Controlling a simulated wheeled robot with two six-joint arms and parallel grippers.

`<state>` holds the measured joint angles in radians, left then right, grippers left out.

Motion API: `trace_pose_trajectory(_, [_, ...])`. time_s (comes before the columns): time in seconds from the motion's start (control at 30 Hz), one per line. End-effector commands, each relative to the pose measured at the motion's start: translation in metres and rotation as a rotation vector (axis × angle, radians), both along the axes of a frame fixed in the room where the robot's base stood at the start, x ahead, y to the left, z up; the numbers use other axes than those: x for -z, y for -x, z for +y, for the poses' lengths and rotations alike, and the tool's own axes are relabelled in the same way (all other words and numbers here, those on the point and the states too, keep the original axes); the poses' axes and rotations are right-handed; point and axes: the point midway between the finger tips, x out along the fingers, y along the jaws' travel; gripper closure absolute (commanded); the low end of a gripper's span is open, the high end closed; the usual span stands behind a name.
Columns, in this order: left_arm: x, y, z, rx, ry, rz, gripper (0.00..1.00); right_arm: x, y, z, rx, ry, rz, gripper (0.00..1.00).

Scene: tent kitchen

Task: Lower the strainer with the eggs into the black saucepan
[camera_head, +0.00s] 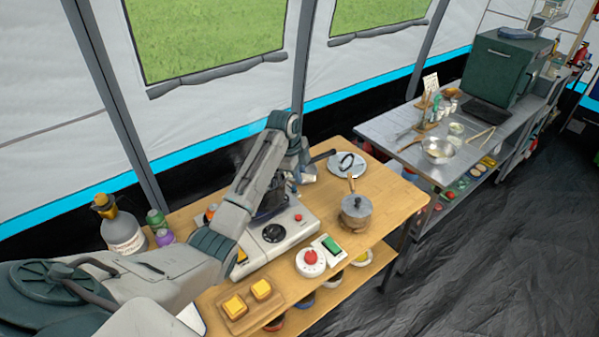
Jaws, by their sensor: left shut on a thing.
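My left arm reaches from the lower left over the cooker. My left gripper (304,174) is at the cooker's back right, beside the black saucepan (268,204). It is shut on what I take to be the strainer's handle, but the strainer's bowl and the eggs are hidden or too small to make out. The black saucepan stands on the rear of the white cooker (292,222), mostly hidden behind my forearm. A dark handle (322,157) sticks out to the right by the gripper; I cannot tell whose it is. My right gripper is out of view.
Right of the cooker are a pale plate (338,170) with a black ring over it and a lidded pot (356,213). Bottles stand left. The table's right end is clear.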

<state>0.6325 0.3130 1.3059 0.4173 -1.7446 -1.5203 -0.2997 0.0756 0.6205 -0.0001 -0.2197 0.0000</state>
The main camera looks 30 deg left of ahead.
Motion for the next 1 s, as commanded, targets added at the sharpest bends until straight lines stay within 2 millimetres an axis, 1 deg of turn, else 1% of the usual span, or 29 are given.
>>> trace_pose_trajectory(0.3, [0.0, 0.0, 0.0, 0.0, 0.0, -0.001, 1.0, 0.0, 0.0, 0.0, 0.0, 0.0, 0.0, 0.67])
trace_pose_trajectory(0.7, [0.008, 0.0, 0.0, 0.0, 0.0, 0.001, 1.0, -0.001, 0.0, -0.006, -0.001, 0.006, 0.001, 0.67])
trace_pose_trajectory(1.0, [0.012, 0.0, 0.0, 0.0, 0.001, 0.001, 1.0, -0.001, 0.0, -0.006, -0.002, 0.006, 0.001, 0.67])
